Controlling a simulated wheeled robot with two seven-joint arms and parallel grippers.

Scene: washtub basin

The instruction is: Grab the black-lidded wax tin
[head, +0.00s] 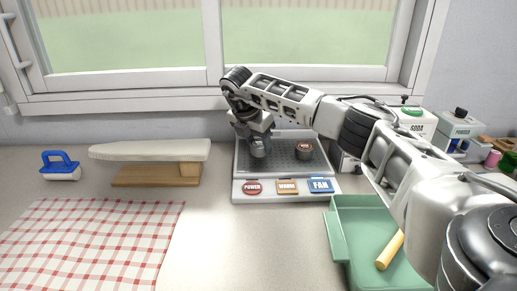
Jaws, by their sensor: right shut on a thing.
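My right gripper (257,137) points down over the left part of a grey drying tray (279,174) under the window. It is shut on a small grey tin (260,152). The fingers cover the tin's top, so I cannot tell its lid colour. I cannot tell from the picture which tin is the wax tin. My left gripper is not in view.
The tray's front has POWER (252,187), WARM (288,187) and FAN (320,186) buttons. A green basin (341,238) is at front right. A soda box (416,127) stands behind my arm.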

